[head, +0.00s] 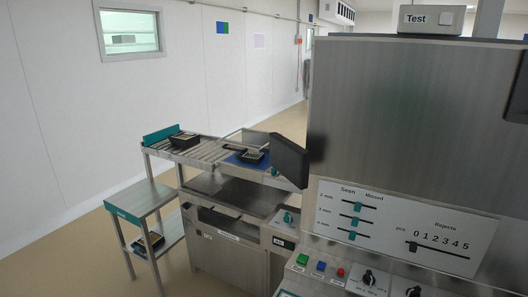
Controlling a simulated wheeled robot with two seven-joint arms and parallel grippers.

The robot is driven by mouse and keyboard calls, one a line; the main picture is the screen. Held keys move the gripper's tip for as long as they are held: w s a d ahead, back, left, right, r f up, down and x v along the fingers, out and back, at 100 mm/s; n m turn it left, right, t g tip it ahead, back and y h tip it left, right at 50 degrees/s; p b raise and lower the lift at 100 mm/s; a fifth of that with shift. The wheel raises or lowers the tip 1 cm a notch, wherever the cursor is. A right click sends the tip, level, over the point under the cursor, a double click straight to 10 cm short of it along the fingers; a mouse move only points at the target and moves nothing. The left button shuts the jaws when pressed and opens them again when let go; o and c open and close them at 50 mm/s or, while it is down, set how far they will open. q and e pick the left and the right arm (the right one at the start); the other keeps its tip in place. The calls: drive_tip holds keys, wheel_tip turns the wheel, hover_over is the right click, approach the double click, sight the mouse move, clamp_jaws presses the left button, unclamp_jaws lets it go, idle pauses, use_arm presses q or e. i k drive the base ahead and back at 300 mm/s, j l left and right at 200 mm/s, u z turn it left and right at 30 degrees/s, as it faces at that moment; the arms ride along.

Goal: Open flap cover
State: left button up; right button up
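No part is clearly marked as the flap cover. A dark flat panel (290,161) stands tilted at the left side of the large steel machine (420,120), over the end of the conveyor. A thin-framed, see-through piece (243,131) stands at the back of the conveyor; I cannot tell whether it is a cover. Another dark panel (518,95) is cut off at the right edge. Neither of my grippers is in view.
A roller conveyor (205,149) holds a black tray (184,140) and another tray (251,156) on a blue area. A low side table (138,199) has a tray on its lower shelf. Sliders, buttons and knobs line the machine front. Floor at left is clear.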

sight(245, 148)
drive_tip(key=i+j+z, duration=0.15)
drive_tip(key=z, duration=0.3)
drive_tip(key=i+j+z, duration=0.1)
drive_tip(key=z, duration=0.35)
drive_tip(key=j+z, duration=0.25)
drive_tip(key=z, duration=0.2)
drive_tip(key=i+j, duration=0.05)
